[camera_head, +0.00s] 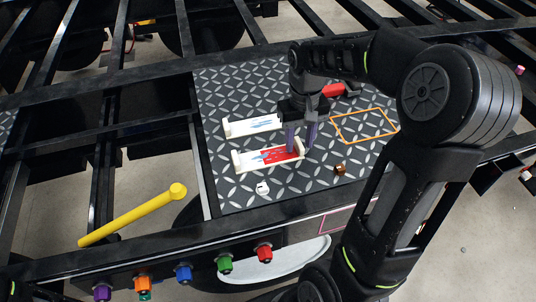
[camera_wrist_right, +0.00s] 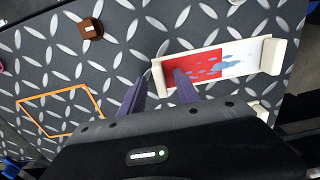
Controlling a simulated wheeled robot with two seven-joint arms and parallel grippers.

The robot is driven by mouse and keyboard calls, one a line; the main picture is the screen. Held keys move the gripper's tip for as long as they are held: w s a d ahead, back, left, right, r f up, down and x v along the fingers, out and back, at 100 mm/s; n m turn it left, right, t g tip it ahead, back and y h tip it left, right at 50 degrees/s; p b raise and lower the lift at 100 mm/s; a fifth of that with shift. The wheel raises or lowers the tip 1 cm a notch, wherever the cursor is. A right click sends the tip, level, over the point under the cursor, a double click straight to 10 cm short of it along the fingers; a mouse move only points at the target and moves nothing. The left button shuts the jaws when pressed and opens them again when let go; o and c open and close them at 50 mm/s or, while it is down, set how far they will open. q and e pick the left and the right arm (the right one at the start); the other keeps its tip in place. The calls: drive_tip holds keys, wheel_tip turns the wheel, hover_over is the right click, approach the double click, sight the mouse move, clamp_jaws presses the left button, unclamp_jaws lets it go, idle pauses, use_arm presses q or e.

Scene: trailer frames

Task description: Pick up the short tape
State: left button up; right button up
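No thing is labelled as the short tape, and I cannot tell which one it is. A red and white panel with blue marks and cream end pieces (camera_head: 252,161) lies on the dark diamond plate (camera_head: 230,188); it also shows in the right wrist view (camera_wrist_right: 238,59). A white panel with blue marks (camera_head: 240,128) lies behind it. My right gripper (camera_head: 300,149) points down at the red end of the nearer panel. In the right wrist view its purple fingers (camera_wrist_right: 159,77) are apart, the cream end piece appearing between them; contact is unclear. My left gripper is out of view.
An orange outline (camera_head: 365,111) marks the plate's right side. A small brown block (camera_head: 340,168) and a small white piece (camera_head: 262,188) lie near the front. A red object (camera_head: 333,90) lies behind my gripper.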

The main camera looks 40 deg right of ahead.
clamp_jaws()
drive_tip(key=shift+r, duration=0.1)
idle(0.6)
wheel_tip(320, 180, up, 10)
idle(0.4)
idle(0.5)
